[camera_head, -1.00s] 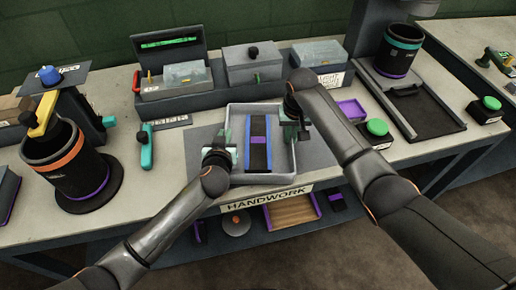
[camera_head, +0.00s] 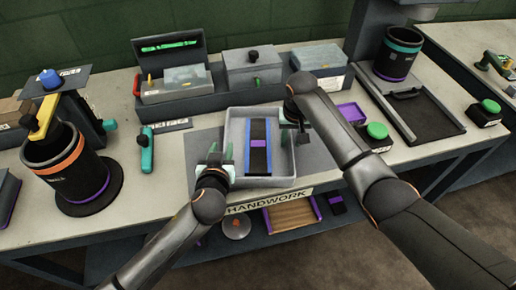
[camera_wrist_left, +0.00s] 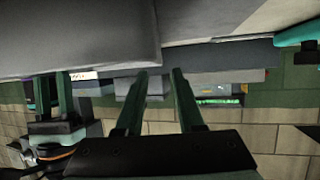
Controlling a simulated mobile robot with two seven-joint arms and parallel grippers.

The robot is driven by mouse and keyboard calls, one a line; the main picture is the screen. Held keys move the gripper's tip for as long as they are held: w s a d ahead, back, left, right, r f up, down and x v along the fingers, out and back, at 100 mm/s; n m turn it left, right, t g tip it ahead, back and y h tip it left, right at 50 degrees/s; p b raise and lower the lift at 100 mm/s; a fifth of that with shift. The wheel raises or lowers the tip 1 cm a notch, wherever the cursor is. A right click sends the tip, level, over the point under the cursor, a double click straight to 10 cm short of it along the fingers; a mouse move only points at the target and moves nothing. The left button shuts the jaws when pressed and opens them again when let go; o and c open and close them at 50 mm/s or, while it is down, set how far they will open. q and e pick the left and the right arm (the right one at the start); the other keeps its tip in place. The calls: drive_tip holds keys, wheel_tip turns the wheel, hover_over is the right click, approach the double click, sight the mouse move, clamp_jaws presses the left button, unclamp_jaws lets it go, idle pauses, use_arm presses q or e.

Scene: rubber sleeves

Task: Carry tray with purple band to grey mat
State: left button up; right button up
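The light grey tray (camera_head: 235,125) sits at the table's front middle, on the grey mat (camera_head: 318,152). Inside lies a dark sleeve with blue edges and a purple band (camera_head: 258,143). My left gripper (camera_head: 215,155) is at the tray's left wall; the left wrist view shows its green fingers (camera_wrist_left: 159,76) apart, with nothing seen between them, close to a grey surface that looks like the tray. My right gripper (camera_head: 293,122) is at the tray's right wall, its fingers apart; it also shows in the left wrist view (camera_wrist_left: 50,85). Its fingertips are partly hidden.
A black container with an orange band (camera_head: 70,165) stands left, and a teal-handled tool (camera_head: 146,150) lies nearer.

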use_arm(q)
drive_tip(key=v, duration=0.5)
drive_tip(key=shift+s+r, duration=0.1)
drive_tip(key=shift+s, duration=0.2)
use_arm(e)
drive_tip(key=shift+r, duration=0.2)
wheel_tip(320, 180, up, 12)
drive_tip(key=s, duration=0.1)
drive_tip(key=shift+s+f, duration=0.25)
drive_tip(key=shift+s, duration=0.15)
